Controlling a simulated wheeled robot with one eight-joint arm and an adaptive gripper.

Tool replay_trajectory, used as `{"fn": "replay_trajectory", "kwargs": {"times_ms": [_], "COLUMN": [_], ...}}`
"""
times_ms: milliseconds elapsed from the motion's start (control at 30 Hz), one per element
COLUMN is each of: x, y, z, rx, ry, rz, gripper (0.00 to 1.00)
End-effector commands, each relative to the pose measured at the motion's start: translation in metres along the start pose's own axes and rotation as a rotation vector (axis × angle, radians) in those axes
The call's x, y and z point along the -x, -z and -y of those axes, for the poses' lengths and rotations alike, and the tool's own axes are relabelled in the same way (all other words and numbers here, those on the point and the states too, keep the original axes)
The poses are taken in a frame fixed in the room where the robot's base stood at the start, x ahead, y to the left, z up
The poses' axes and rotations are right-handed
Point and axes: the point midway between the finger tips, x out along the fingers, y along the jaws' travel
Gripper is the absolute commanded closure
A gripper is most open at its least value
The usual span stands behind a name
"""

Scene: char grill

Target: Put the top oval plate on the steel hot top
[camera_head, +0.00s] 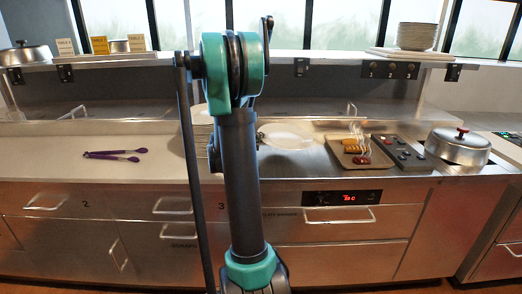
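A white oval plate (288,136) is at the left part of the steel hot top (310,165), just right of my arm. I cannot tell whether it rests on the steel or is held just above it. A stack of white plates (200,128) stands left of my arm, partly hidden by it. My gripper (260,138) is mostly hidden behind my arm. Only a small dark part shows at the plate's left edge, and its fingers cannot be made out.
A tray with food (348,158), a dark control box (404,154) and a steel domed lid (458,147) stand to the right. Purple-handled tongs (112,155) lie on the left counter. A shelf (330,57) runs above, with another plate stack (416,37).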

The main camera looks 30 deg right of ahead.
Motion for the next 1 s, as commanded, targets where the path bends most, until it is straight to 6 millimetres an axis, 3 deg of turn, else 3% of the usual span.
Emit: {"fn": "replay_trajectory", "kwargs": {"times_ms": [567,1000], "x": [-0.013,-0.014], "y": [-0.013,-0.015], "z": [0.049,0.054], "rx": [0.002,0.002], "ry": [-0.002,-0.001], "rz": [0.000,0.000], "gripper": [1.00,1.00]}}
